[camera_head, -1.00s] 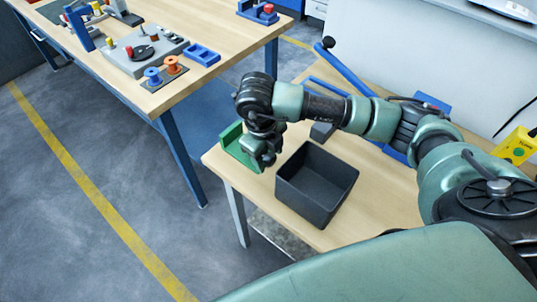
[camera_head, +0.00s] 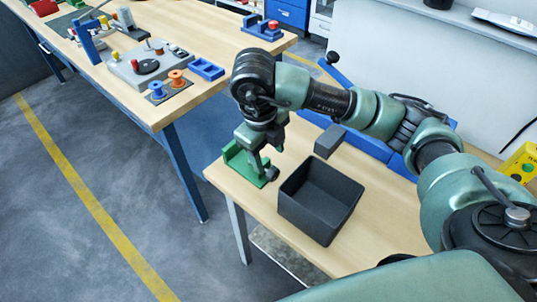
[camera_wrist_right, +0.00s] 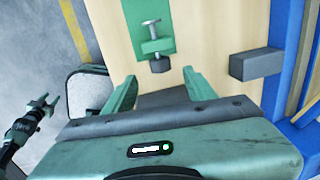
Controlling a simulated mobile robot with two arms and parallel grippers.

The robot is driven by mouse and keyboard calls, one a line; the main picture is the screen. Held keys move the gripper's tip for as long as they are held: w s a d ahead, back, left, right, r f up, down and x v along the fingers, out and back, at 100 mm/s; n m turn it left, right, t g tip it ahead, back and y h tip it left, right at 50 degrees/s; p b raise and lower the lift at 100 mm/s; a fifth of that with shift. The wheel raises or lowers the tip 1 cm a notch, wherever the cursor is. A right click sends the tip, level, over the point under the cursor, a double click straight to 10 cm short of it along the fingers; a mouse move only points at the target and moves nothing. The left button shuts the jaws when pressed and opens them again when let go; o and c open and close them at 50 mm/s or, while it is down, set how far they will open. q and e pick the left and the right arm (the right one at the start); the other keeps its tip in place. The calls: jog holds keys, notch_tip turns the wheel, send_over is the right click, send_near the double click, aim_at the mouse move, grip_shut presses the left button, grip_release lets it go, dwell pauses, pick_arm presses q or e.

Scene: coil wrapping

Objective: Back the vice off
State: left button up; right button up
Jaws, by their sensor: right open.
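The green vice (camera_head: 232,154) stands on the left corner of the near table, partly hidden by my right gripper (camera_head: 259,156). A dark knob (camera_head: 271,174) shows at its right side. In the right wrist view the vice (camera_wrist_right: 140,8) is at the top, with a silver screw (camera_wrist_right: 150,28) and a dark knob (camera_wrist_right: 160,65). My right gripper (camera_wrist_right: 158,88) is open, its fingers apart and empty, with the knob beyond and between the fingertips, seemingly not touched. My left gripper (camera_wrist_right: 40,105) shows small at the left of the wrist view; its jaw state is unclear.
An empty dark bin (camera_head: 330,187) stands right of the vice. A grey block (camera_head: 329,141) lies behind it, near blue parts (camera_head: 372,145). The far bench (camera_head: 215,85) holds a grey device (camera_head: 146,66), spools (camera_head: 177,79) and a blue tray (camera_head: 207,68).

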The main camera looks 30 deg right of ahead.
aim_at(272, 168)
jog(key=shift+w+d+f, duration=0.15)
jog(key=shift+d+f, duration=0.05)
jog(key=shift+d, duration=0.1)
jog(key=shift+w+d+f+g+y+b, duration=0.15)
jog(key=shift+w+d+g+y+b, duration=0.15)
jog(key=shift+d+y+b, duration=0.15)
jog(key=shift+w+d+f+g+y+b, duration=0.15)
jog(key=shift+d+g+y+b, duration=0.2)
jog(key=shift+y, duration=0.2)
jog(key=shift+w+d+r+n+y, duration=0.15)
jog(key=shift+d+n+y, duration=0.15)
jog(key=shift+y, duration=0.1)
jog(key=f, duration=0.3)
jog(key=a+f+p, duration=0.1)
jog(key=f, duration=0.2)
jog(key=shift+s+a, duration=0.1)
jog(key=shift+s, duration=0.1)
jog(key=shift+f, duration=0.65)
